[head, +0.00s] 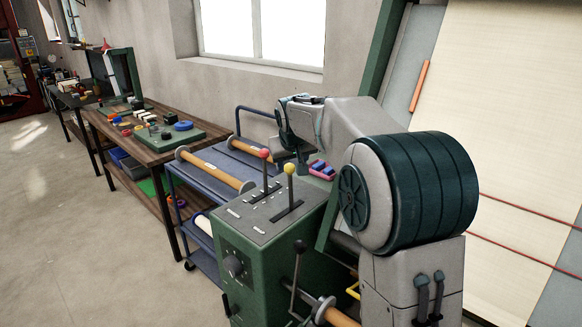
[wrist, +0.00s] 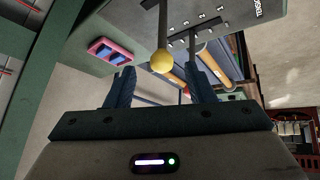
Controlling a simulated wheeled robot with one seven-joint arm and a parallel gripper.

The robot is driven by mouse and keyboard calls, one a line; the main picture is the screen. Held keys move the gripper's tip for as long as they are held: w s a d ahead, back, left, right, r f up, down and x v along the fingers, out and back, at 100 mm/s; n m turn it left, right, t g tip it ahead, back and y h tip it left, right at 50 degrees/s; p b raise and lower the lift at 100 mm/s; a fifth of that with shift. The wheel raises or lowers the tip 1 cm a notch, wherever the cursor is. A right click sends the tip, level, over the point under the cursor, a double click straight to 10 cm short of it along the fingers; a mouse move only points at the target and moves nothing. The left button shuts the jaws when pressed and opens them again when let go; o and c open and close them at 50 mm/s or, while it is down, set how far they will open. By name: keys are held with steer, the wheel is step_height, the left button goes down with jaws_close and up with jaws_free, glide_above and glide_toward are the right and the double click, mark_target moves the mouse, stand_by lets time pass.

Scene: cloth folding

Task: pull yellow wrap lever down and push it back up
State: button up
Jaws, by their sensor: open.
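The yellow wrap lever (head: 289,186) stands upright from a slot in the grey top of a green control box, with a yellow ball knob on its end. In the wrist view the yellow knob (wrist: 162,61) lies between and a little beyond the tips of my gripper (wrist: 160,76). The two blue-grey fingers are apart and hold nothing, and I see no contact with the knob. In the head view my gripper (head: 298,158) is just behind and above the yellow knob. Its far finger is partly hidden.
A red-knobbed lever (head: 265,169) stands just left of the yellow one on the control box (head: 255,223). A blue cart (head: 228,166) with wooden rollers is behind it. A workbench (head: 150,145) with small parts stands farther left. A pink-and-blue item (wrist: 108,50) is near my left finger in the wrist view.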

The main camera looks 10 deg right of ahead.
steer(key=v, duration=0.3)
